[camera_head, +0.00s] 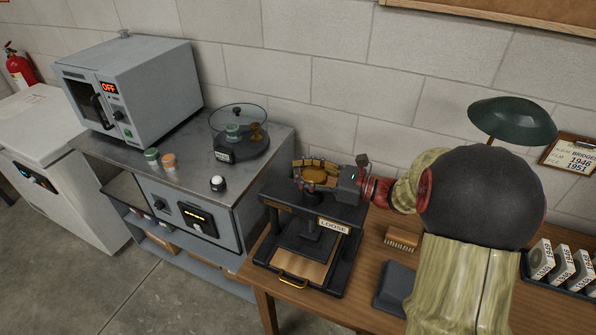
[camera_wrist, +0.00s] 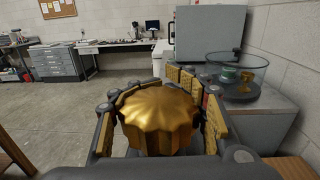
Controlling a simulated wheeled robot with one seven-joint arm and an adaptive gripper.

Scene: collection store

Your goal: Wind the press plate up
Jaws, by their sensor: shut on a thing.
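The press (camera_head: 276,245) is a dark frame on the wooden table, with a label reading LOOSE on its top beam. Its dark press plate (camera_head: 299,237) hangs inside the frame, above a pale wooden board (camera_head: 301,267) with a brass handle at the front. My gripper (camera_head: 318,174) is at the top of the press, shut on the golden fluted knob (camera_head: 316,175). In the wrist view the knob (camera_wrist: 158,118) fills the space between my finger pads, which sit on both sides of it. The screw below the knob is partly hidden by the beam.
A brush (camera_head: 402,238) and a dark block (camera_head: 394,287) lie right of the press. A tray of labelled boxes (camera_head: 563,265) and a green lamp (camera_head: 512,120) are farther right. Left stands a metal bench with an oven (camera_head: 130,85) reading OFF and a glass-covered turntable (camera_head: 239,133).

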